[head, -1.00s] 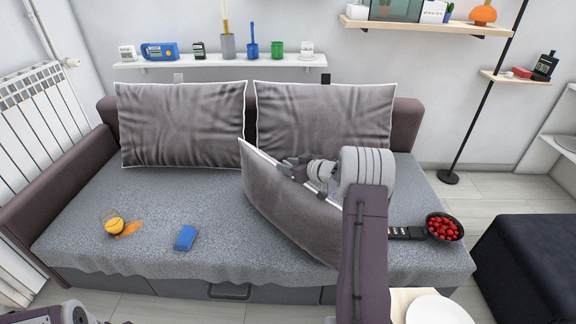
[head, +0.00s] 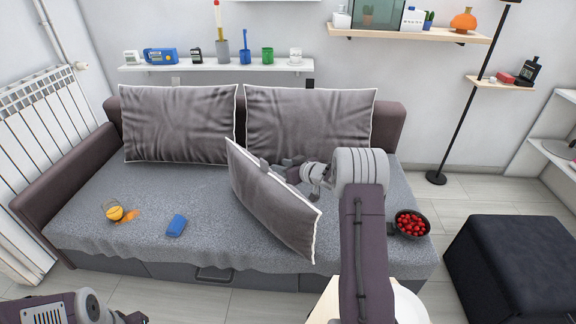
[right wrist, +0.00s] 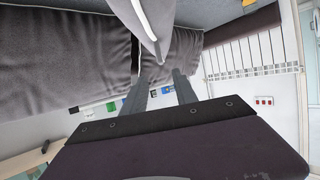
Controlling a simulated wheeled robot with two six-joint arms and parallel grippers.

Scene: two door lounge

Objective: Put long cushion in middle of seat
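The long grey cushion with white piping (head: 270,205) stands tilted over the right half of the sofa seat (head: 190,205), slanting from upper left to lower right. My right gripper (head: 278,164) is at its upper edge and appears shut on it. In the right wrist view the fingers (right wrist: 160,76) sit on either side of the cushion's edge (right wrist: 150,28). My arm hides part of the seat's right end. My left gripper (head: 130,318) barely shows at the bottom left, away from the sofa; its fingers are not clear.
Two grey cushions (head: 180,122) (head: 310,125) lean on the backrest. A bowl of red berries (head: 411,224) is at the right end. A dark ottoman (head: 515,265) stands right.

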